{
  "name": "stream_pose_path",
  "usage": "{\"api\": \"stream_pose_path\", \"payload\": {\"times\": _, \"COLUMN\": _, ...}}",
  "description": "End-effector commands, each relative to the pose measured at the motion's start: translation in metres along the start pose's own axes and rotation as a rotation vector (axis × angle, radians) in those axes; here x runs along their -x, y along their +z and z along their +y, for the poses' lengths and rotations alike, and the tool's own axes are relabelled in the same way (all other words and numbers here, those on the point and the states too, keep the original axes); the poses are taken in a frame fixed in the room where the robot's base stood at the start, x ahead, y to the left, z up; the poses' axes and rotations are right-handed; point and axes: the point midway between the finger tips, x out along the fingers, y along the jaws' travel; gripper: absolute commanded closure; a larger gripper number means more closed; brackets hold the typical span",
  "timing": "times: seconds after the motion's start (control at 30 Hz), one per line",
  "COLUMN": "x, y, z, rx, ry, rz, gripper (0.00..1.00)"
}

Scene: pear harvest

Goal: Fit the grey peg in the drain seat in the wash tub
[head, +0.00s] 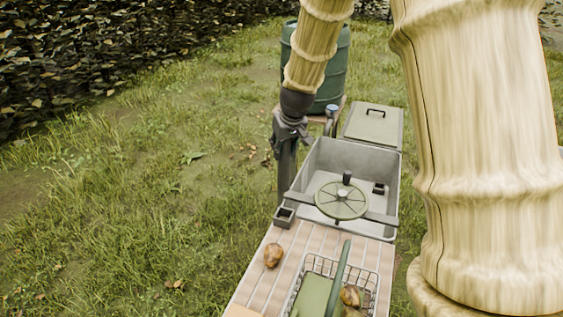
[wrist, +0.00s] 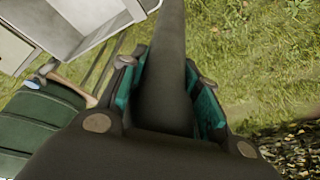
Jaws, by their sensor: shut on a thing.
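My gripper (head: 288,143) hangs to the left of the wash tub and is shut on the long dark grey peg (head: 286,176). The peg points down, roughly upright, and its lower end is close to a small square holder (head: 284,217) at the tub's near left corner; I cannot tell whether it is inside it. In the wrist view the peg (wrist: 165,70) runs between the teal finger pads and out of the top edge. The grey wash tub (head: 394,176) is open. A small dark square fitting (head: 379,188) on its floor at right looks like the drain seat.
A green spoked wheel (head: 341,201) on a crossbar spans the tub's near part. A slatted board (head: 262,280) in front holds a brown pear (head: 273,255) and a wire basket (head: 304,273). A lidded box (head: 374,124) and green barrel (head: 341,70) stand behind. Grass lies left.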

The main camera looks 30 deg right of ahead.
Motion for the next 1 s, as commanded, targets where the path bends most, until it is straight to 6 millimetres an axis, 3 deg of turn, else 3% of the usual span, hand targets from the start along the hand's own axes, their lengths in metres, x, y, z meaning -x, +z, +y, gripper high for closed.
{"api": "stream_pose_path", "payload": {"times": 1.0, "x": 0.048, "y": -0.02, "z": 0.0, "rx": -0.001, "ry": 0.0, "rz": 0.002, "gripper": 1.0}}
